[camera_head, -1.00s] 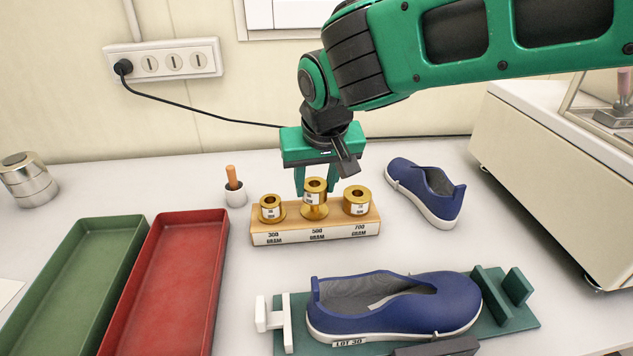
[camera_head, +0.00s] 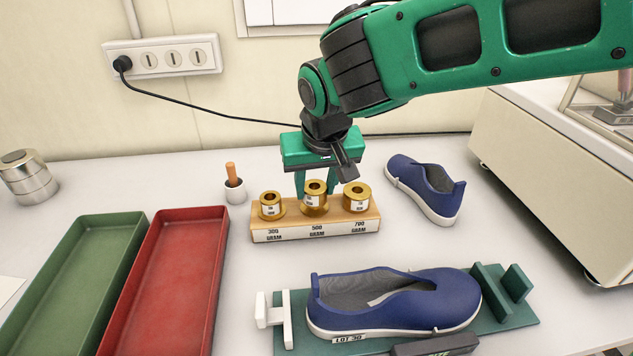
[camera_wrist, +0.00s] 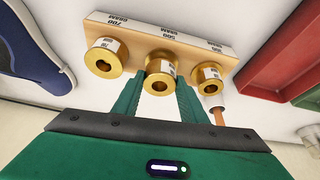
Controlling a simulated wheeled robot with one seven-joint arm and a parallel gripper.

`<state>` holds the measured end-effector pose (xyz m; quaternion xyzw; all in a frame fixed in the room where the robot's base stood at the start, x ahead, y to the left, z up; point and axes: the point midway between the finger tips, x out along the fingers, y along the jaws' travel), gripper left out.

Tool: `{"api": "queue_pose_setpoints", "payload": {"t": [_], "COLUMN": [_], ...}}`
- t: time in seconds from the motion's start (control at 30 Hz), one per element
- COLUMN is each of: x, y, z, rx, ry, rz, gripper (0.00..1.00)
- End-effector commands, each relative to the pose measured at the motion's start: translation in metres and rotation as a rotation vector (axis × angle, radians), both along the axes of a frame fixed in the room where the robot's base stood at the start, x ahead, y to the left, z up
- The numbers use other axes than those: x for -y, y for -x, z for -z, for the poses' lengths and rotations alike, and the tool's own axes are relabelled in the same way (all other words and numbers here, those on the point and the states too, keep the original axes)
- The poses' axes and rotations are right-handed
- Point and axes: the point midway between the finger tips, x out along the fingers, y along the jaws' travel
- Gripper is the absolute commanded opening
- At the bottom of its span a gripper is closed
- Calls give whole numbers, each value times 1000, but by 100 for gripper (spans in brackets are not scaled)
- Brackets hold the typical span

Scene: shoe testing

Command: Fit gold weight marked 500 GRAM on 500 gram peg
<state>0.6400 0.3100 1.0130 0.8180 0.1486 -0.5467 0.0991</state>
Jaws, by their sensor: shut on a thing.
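The gold weight (camera_head: 315,199) is at the middle position of the wooden rack (camera_head: 342,229), above the 500 GRAM label. My gripper (camera_head: 315,186) is shut on it from behind. In the wrist view the weight (camera_wrist: 160,76) sits between the green fingers, with its centre hole facing the camera and a white label on its side. The weight appears low on the rack, and the middle peg is hidden under it. Whether it rests fully on its base I cannot tell.
Gold weights stand at the 300 GRAM position (camera_head: 270,206) and 700 GRAM position (camera_head: 357,197), close on either side. A blue shoe (camera_head: 395,303) lies on a green fixture in front. Another shoe (camera_head: 427,190) is at right. Red (camera_head: 165,290) and green (camera_head: 75,275) trays are at left.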

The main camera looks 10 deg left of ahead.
Motion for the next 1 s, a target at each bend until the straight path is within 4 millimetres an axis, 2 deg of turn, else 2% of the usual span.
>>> {"api": "queue_pose_setpoints", "payload": {"t": [0.87,0.9,0.97,1.0], "x": [-1,-1,-1,-1], "y": [0,0,0,0], "z": [17,17,17,17], "rx": [2,2,2,2], "ry": [-1,-1,-1,-1], "rz": [-1,-1,-1,-1], "gripper": [0,48,60,60]}}
